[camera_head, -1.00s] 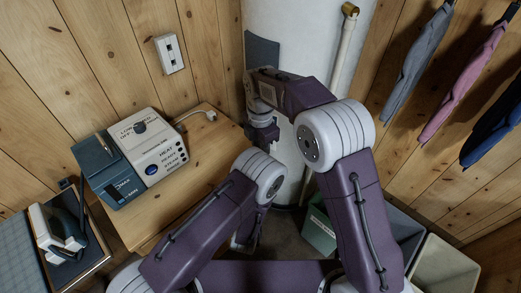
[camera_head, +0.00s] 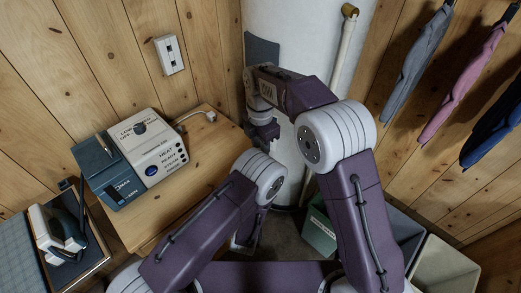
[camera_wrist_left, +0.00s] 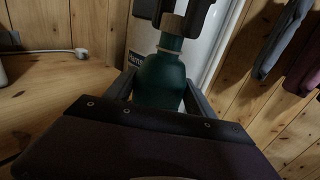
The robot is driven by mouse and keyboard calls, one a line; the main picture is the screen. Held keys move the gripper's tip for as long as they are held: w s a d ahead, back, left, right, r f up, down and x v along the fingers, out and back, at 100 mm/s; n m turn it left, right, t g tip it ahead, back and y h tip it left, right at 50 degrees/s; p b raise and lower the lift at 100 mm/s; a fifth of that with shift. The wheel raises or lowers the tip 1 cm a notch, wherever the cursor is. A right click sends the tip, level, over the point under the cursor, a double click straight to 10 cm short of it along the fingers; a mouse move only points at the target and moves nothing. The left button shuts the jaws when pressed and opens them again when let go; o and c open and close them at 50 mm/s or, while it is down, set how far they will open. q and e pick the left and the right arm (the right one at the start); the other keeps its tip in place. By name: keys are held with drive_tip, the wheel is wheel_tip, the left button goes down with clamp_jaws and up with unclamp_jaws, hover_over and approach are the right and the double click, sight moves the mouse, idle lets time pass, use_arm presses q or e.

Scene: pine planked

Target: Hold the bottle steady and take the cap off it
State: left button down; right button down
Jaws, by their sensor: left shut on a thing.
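A dark green bottle (camera_wrist_left: 162,82) stands upright in the left wrist view, between the fingers of my left gripper (camera_wrist_left: 160,92), which is shut on it. The brownish cap (camera_wrist_left: 173,23) is on top of the bottle's neck. The dark fingers of my right gripper (camera_wrist_left: 175,12) come down from above on both sides of the cap; I cannot tell whether they press on it. In the head view my right gripper (camera_head: 264,132) hangs in front of the white cylinder. The bottle and my left gripper are hidden there behind my left arm.
A wooden table (camera_head: 205,160) at left carries a blue and white device (camera_head: 150,145) with a plug and cable. A white cylindrical tank (camera_head: 300,50) and a pipe stand behind. Bins (camera_head: 320,232) stand at lower right; umbrellas (camera_head: 465,75) hang on the right wall.

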drive_tip(key=shift+r, duration=0.6)
